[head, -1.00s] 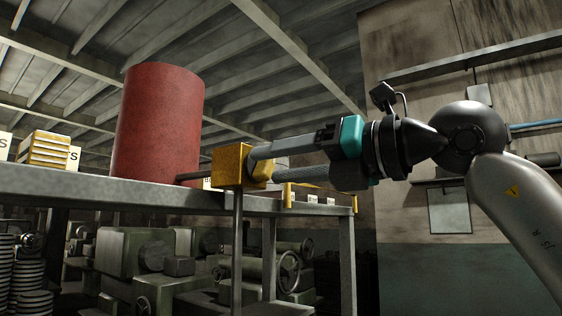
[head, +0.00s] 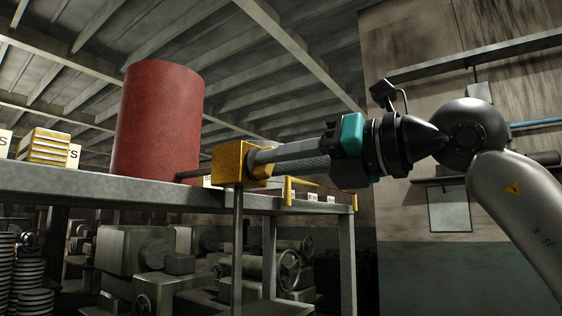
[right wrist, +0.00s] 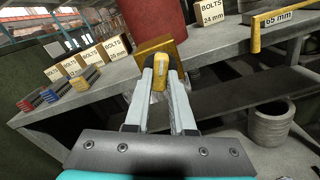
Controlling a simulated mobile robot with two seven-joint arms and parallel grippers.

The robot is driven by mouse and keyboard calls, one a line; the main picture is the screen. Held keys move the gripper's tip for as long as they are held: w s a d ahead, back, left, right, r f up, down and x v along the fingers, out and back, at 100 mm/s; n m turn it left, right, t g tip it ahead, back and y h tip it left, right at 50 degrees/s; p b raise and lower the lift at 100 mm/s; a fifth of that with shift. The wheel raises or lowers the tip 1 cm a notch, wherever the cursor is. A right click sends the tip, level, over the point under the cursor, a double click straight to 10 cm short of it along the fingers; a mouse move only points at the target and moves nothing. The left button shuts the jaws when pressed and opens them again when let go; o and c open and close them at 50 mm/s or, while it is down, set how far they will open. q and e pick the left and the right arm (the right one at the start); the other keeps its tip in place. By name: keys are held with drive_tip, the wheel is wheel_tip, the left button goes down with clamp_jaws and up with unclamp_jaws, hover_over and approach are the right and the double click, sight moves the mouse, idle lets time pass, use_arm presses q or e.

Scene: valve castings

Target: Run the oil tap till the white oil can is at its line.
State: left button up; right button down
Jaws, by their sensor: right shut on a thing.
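The yellow oil tap (head: 229,163) sits on a pipe from the red drum (head: 158,122), at the shelf's front edge. It also shows in the right wrist view (right wrist: 152,46). My right gripper (head: 258,160) reaches it from the right. In the right wrist view its two fingers (right wrist: 160,80) are shut on the yellow tap handle (right wrist: 160,68). A thin dark vertical line (head: 237,250) runs down below the tap; I cannot tell whether it is oil or a fixed part. I cannot make out the white oil can or its line. My left gripper is not in view.
The drum stands on a grey shelf (head: 100,189) with bolt boxes (right wrist: 119,46) and a yellow rail (head: 288,191). Machine castings (head: 150,255) and stacked discs (head: 35,285) are below. A grey ribbed cylinder (right wrist: 271,130) stands at right in the wrist view.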

drive_tip(key=n, duration=0.5)
idle(0.4)
drive_tip(key=c, duration=0.8)
unclamp_jaws()
drive_tip(key=shift+o, duration=0.2)
drive_tip(key=shift+d, duration=0.15)
drive_tip(key=b+v, duration=0.3)
drive_tip(key=v, duration=1.2)
